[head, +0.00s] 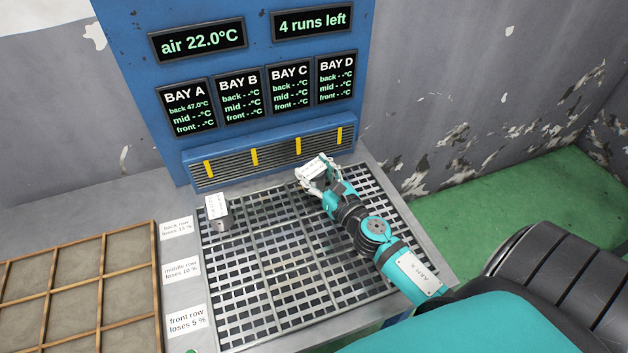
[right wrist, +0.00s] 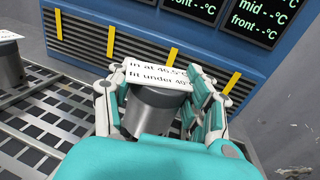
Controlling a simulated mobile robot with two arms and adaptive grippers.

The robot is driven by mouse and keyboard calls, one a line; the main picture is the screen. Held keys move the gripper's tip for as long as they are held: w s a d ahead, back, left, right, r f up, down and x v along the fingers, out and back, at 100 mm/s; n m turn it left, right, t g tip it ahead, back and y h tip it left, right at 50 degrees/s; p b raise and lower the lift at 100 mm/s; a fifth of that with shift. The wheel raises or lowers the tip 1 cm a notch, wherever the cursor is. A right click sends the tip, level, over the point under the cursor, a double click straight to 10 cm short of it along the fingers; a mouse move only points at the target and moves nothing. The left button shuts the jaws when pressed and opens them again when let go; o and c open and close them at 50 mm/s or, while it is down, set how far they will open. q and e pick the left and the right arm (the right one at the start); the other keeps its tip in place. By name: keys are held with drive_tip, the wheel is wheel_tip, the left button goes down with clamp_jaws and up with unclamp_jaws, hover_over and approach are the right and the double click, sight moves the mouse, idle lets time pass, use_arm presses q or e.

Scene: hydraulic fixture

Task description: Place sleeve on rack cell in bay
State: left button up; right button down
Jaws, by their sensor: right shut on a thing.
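My right gripper (head: 314,184) is shut on a grey cylindrical sleeve with a white label card on top (head: 312,167), over the back right part of the rack. The right wrist view shows this held sleeve (right wrist: 152,108) between the fingers, its label partly reading "46.5°C" and "fit under". Whether it touches the rack cannot be told. A second labelled sleeve (head: 217,212) stands on the slatted metal rack (head: 270,240) at the back left, in the column below BAY A. It also shows in the right wrist view (right wrist: 10,66). My left gripper is not in view.
A blue panel (head: 235,50) behind the rack carries bay displays; BAY A back reads 47.0°C, the others blank. A vent (head: 265,158) with yellow marks runs along its foot. A wooden divided tray (head: 80,290) lies left. The middle and front rack rows look clear.

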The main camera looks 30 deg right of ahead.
sight(320, 188)
drive_tip(key=shift+f+b, duration=0.65)
drive_tip(key=shift+f, duration=0.9)
drive_tip(key=shift+f, duration=0.15)
drive_tip(key=c, duration=0.5)
unclamp_jaws()
